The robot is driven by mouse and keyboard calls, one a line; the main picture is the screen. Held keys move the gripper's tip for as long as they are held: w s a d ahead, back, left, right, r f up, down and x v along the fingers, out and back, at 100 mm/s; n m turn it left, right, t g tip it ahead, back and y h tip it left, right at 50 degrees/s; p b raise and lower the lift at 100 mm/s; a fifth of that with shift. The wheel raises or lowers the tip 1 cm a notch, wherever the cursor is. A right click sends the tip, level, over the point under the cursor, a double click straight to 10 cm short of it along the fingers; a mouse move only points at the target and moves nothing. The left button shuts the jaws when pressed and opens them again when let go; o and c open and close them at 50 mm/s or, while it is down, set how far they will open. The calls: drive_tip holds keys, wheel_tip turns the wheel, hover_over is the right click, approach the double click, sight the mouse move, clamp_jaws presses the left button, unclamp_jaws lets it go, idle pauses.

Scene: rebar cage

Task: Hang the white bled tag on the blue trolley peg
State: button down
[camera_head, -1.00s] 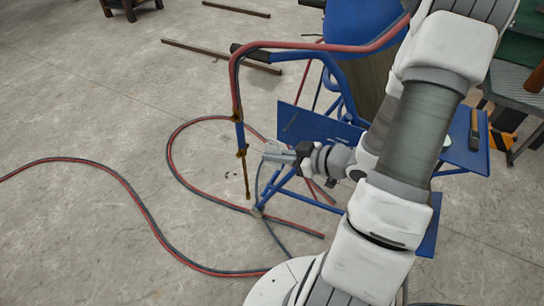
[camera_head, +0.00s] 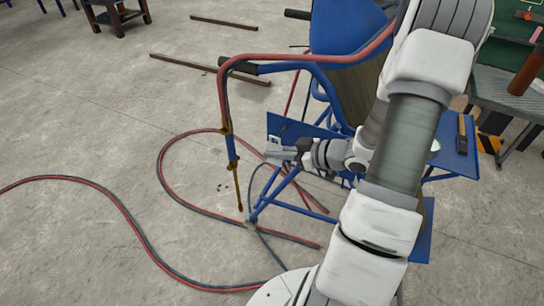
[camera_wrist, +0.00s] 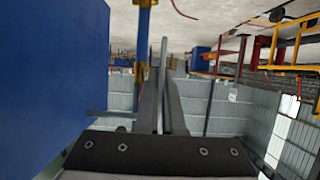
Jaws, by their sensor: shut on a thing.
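I cannot make out which part is the peg. My gripper (camera_head: 278,153) is beside the trolley frame, right of the post and apart from it in the picture. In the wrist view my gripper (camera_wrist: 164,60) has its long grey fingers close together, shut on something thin. The white tag cannot be clearly made out at the fingers; it is probably thin and edge-on there.
A large blue surface (camera_wrist: 50,70) fills the left of the wrist view, close to the fingers. A hose (camera_head: 120,205) loops over the floor at left. A hammer (camera_head: 462,135) lies on the trolley's blue shelf at right. A grey bench (camera_head: 505,95) stands beyond. Open floor lies left.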

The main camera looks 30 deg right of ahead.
drive_tip(key=shift+w+d, duration=0.5)
drive_tip(key=shift+d, duration=0.15)
drive_tip(key=shift+w+d+f+p, duration=0.25)
drive_tip(key=shift+w+d+p, duration=0.15)
drive_tip(key=shift+p, duration=0.05)
drive_tip(key=c, duration=1)
unclamp_jaws()
drive_tip(key=shift+o, duration=0.2)
drive_tip(key=p+v, duration=0.5)
drive_tip(key=v, duration=1.2)
drive_tip(key=shift+s+d, duration=0.2)
